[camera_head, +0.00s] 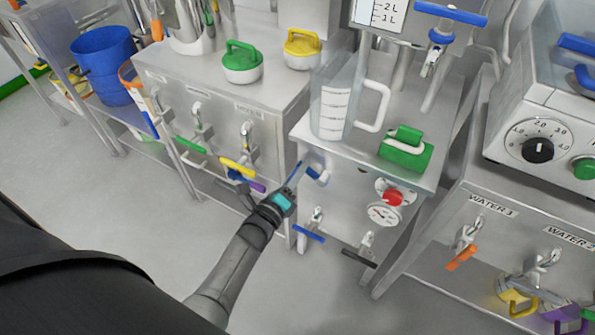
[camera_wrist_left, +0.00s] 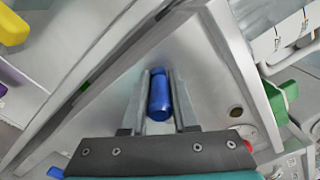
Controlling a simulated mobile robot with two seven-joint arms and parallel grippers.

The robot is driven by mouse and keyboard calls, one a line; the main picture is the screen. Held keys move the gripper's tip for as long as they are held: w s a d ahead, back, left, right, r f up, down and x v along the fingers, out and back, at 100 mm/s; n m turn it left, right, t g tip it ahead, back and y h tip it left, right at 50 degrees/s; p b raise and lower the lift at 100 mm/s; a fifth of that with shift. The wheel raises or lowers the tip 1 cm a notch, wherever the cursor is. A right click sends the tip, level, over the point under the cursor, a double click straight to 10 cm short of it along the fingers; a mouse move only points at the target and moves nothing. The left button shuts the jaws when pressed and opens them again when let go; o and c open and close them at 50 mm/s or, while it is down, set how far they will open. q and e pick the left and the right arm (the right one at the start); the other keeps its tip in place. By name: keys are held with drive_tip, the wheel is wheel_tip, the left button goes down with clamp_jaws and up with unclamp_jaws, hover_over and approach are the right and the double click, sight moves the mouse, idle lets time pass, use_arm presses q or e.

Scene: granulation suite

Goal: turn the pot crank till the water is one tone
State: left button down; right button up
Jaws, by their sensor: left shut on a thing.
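A blue handle (camera_head: 318,175) sticks out from the front of the middle steel cabinet, near its upper left corner. In the left wrist view the blue handle (camera_wrist_left: 160,97) lies between the two fingers of my left gripper (camera_wrist_left: 159,92), which is shut on it. In the head view my left gripper (camera_head: 302,176) reaches this handle from below left. The fingers hide part of the handle. I cannot tell from its shape whether it is the pot crank. No pot interior or water surface shows. My right gripper is not in view.
Below are blue (camera_head: 309,234) and black (camera_head: 359,258) tap levers. The left cabinet has coloured taps. Floor at left is clear.

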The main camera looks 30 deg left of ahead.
use_arm(q)
drive_tip(key=shift+d+r+m, duration=0.2)
drive_tip(key=shift+r+m, duration=0.1)
drive_tip(key=shift+m, duration=0.2)
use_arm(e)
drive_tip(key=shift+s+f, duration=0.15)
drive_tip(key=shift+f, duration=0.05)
use_arm(q)
drive_tip(key=c, duration=0.7)
unclamp_jaws()
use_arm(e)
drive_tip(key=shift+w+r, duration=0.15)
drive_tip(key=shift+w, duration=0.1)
use_arm(q)
drive_tip(key=shift+s, duration=0.55)
drive_tip(key=s+p, duration=0.1)
drive_tip(key=s, duration=0.3)
drive_tip(key=s+p, duration=0.1)
drive_tip(key=s, duration=0.4)
drive_tip(key=s+p, duration=0.1)
drive_tip(key=s, duration=0.4)
drive_tip(key=shift+s+a, duration=0.1)
drive_tip(key=shift+a, duration=0.15)
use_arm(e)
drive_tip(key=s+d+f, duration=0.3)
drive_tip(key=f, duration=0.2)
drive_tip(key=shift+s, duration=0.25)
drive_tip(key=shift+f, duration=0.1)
